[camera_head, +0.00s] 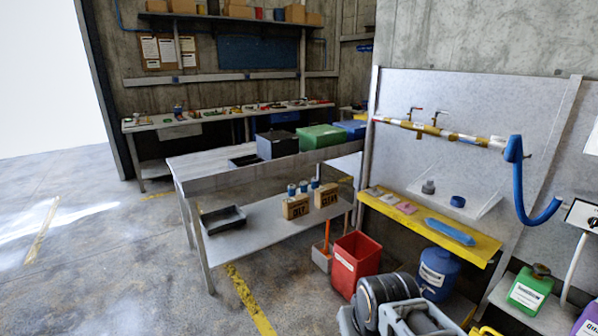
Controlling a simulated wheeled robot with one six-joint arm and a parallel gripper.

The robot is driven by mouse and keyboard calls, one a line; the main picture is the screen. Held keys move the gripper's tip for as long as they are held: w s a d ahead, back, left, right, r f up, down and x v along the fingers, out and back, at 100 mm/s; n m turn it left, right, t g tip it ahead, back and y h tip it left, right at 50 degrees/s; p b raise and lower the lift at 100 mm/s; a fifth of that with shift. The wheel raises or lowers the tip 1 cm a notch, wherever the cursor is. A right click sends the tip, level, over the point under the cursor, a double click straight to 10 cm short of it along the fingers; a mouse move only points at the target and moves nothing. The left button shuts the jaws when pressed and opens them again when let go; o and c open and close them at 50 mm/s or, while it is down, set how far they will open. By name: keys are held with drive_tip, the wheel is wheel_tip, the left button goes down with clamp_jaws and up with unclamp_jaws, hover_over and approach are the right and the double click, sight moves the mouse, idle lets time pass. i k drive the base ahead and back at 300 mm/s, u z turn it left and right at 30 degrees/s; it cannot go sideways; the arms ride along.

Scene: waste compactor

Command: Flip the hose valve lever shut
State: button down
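A blue hose (522,185) hangs from a hook-like blue piece at the right end of a wall pipe and curves up to the right. The yellow and white pipe (462,136) runs across a pale wall panel. Two small valves stand on it: a left valve (417,109) and a right valve (440,113), both with reddish lever handles pointing about sideways. They are too small to tell whether either is open or shut, or which one serves the hose. My gripper cannot be made out; only grey and black parts, likely my arm, show at the bottom, well below the pipe.
A yellow-edged shelf (425,222) with small items juts out below the pipe. Under it stand a red bin (356,257) and a blue drum (437,273). A grey workbench (232,177) stands left of the panel. Open floor (100,270) lies at the left.

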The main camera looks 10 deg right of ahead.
sight(480, 143)
drive_tip(key=u, duration=0.25)
drive_tip(key=i, duration=1.55)
drive_tip(key=z, duration=0.5)
drive_tip(key=i, duration=1)
drive_tip(key=z, duration=1.35)
drive_tip(key=i, duration=0.6)
drive_tip(key=z, duration=0.5)
